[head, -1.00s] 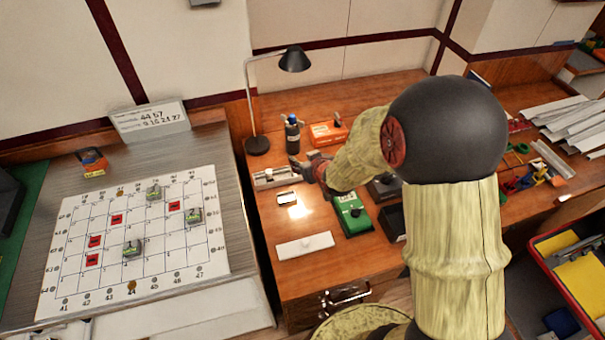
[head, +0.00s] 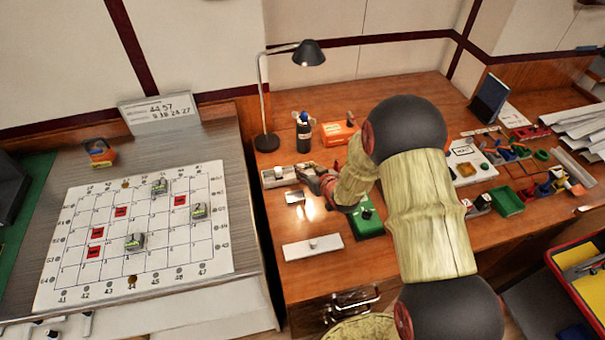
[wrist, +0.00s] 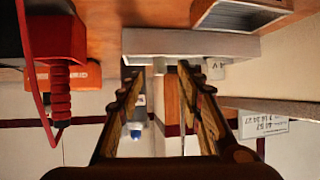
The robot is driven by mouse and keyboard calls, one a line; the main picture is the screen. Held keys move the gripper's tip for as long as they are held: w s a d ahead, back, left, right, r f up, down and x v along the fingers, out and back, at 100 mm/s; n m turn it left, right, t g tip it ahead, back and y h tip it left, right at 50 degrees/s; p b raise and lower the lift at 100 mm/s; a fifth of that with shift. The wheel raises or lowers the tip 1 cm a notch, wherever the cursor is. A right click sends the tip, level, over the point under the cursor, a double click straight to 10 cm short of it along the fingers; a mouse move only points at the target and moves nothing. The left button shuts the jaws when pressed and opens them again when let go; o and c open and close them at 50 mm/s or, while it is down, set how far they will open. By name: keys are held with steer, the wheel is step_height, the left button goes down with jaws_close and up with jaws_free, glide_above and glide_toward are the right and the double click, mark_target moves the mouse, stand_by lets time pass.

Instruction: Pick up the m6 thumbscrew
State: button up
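I cannot make out the m6 thumbscrew for certain. A small knob (head: 313,243) stands on a white plate (head: 330,248) near the desk's front edge. A pale grey block (head: 270,180) with small dark details lies at the desk's left side. My gripper (head: 302,172) is low beside the right end of this block. In the wrist view, which is upside down, my gripper (wrist: 160,72) has its two fingers apart, with a grey block (wrist: 235,47) just beyond the tips. I see nothing clearly held between them.

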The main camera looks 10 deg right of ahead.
steer(key=shift+x, duration=0.95)
steer(key=shift+c, duration=0.4)
steer(key=c, duration=0.8)
jaws_close()
